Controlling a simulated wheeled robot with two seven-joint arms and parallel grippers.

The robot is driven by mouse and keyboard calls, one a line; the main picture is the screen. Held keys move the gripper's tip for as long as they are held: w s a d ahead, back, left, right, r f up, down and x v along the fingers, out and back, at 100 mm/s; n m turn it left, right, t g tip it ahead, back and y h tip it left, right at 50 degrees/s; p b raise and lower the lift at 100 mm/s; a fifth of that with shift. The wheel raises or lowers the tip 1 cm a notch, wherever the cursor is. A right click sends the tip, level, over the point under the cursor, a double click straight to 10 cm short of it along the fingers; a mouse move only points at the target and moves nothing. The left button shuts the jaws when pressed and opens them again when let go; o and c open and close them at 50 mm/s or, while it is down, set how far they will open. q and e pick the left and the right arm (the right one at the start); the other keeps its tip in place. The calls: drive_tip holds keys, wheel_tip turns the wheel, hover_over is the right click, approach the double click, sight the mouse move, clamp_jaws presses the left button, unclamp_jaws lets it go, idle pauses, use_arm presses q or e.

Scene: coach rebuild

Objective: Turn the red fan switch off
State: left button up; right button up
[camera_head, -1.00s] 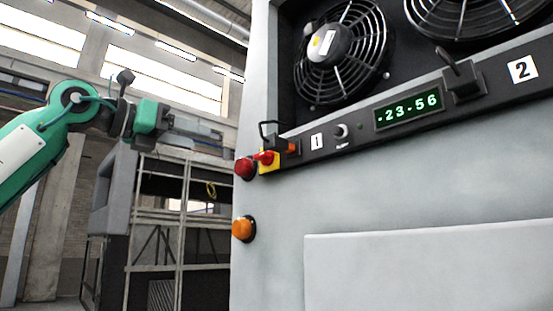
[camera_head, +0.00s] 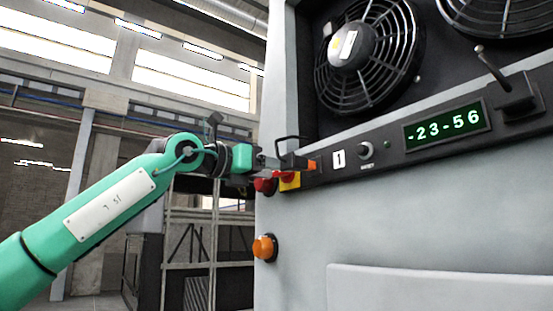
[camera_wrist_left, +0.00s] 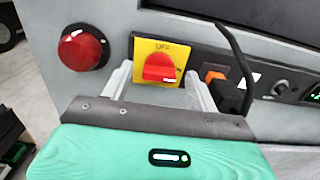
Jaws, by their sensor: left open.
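The red fan switch (camera_wrist_left: 160,68) is a rotary knob on a yellow plate (camera_wrist_left: 143,48) marked "OFF" at its top. A mark at the plate's right is too small to read. In the head view the switch (camera_head: 288,176) sits at the left end of the black control strip. My left gripper (camera_head: 272,164) is in front of it, partly covering it. In the left wrist view the two fingers of my left gripper (camera_wrist_left: 158,78) are apart, one on each side of the knob. I cannot tell whether they touch it. My right gripper is not in view.
A red dome lamp (camera_wrist_left: 82,48) is left of the plate, and an orange lamp (camera_head: 264,248) is below. A black handle (camera_wrist_left: 236,62) rises close to the right finger. A display (camera_head: 445,128) reads -23-56. Fans (camera_head: 368,52) are above.

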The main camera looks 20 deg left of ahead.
use_arm(q)
drive_tip(key=shift+w+d, duration=0.25)
drive_tip(key=shift+w, duration=0.15)
drive_tip(key=shift+w+d, duration=0.1)
drive_tip(key=shift+c, duration=0.2)
